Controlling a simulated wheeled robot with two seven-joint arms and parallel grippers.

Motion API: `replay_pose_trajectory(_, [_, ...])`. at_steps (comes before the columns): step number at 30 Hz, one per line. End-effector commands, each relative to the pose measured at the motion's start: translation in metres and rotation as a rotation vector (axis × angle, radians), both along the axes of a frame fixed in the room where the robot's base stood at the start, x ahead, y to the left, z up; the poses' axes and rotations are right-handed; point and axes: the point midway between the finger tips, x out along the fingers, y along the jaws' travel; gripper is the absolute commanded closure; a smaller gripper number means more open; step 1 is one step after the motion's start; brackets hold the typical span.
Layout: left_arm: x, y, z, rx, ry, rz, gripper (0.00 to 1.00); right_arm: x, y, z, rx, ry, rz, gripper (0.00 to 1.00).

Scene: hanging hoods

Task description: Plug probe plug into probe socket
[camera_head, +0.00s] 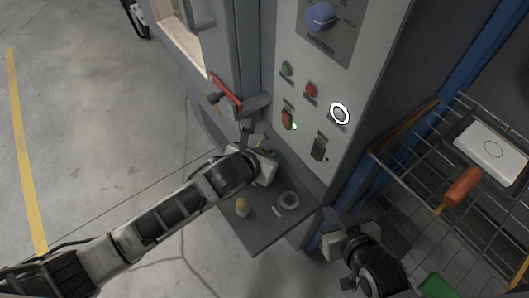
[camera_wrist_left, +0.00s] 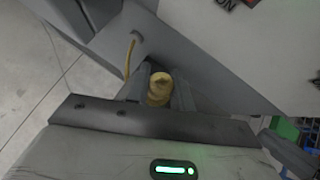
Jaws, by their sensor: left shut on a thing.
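My left gripper (camera_head: 264,160) is at the front of the grey cabinet, above a small shelf. In the left wrist view its fingers (camera_wrist_left: 160,92) are shut on a yellow round plug (camera_wrist_left: 159,86), which I take as the probe plug. A thin yellow cable (camera_wrist_left: 130,58) hangs beside it from a hole or grommet in the grey cabinet. A white-ringed round port (camera_head: 340,113) sits on the control panel, right of the red button; it may be the probe socket, but its label is unreadable. My right gripper (camera_head: 345,238) is low, right of the shelf; its fingers are unclear.
The shelf (camera_head: 256,232) holds a yellow-topped piece (camera_head: 242,207) and a grey ring (camera_head: 289,200).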

Motion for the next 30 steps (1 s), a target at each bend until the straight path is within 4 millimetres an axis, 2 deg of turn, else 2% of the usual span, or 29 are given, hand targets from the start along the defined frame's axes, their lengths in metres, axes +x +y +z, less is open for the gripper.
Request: replay_pose_trajectory(30, [0.0, 0.0007, 0.0003, 0.0, -0.001, 0.0, 1.0, -0.0006, -0.0031, 0.0056, -0.006, 0.002, -0.003, 1.0])
